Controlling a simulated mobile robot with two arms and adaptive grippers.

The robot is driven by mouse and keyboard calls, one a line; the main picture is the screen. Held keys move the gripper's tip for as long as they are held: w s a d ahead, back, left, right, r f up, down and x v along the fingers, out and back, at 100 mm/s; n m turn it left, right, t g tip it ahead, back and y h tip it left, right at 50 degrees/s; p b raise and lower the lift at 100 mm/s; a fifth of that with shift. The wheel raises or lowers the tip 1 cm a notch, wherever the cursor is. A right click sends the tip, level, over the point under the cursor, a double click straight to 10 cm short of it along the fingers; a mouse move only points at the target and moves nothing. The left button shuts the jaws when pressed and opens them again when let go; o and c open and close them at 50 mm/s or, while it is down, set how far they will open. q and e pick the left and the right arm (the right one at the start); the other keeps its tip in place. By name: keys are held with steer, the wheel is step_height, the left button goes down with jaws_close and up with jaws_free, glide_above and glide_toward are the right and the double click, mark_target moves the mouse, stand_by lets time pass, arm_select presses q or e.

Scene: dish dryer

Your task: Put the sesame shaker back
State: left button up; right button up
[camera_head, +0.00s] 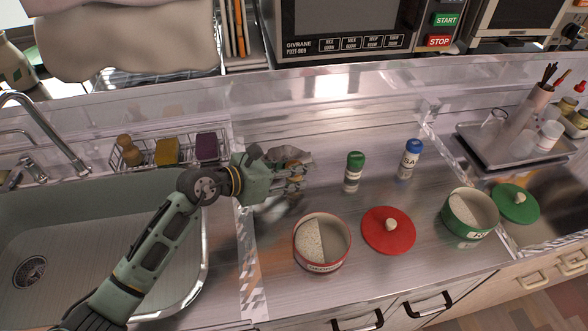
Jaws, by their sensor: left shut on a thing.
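My left gripper (296,170) is over the counter just right of the sink, pointing right. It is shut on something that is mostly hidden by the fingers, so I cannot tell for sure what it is. A shaker with a green cap (354,172) stands upright to the right of the fingertips, apart from them. A shaker with a blue cap (409,159) and a label starting "SA" stands upright farther right. Neither label clearly reads sesame. My right gripper is not in view.
A red-rimmed pot (309,265) with pale contents, a red lid (388,230), a green pot (461,226) and a green lid (514,203) lie in front. The sink (60,230) is left. A wire rack (187,150) with sponges stands behind it. A tray (486,149) is right.

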arm_select(q)
steer(key=shift+f, duration=0.1)
steer(key=o, duration=1.2)
steer(key=shift+r, duration=0.2)
steer(key=shift+b+v, duration=0.6)
steer(key=shift+v, duration=5.4)
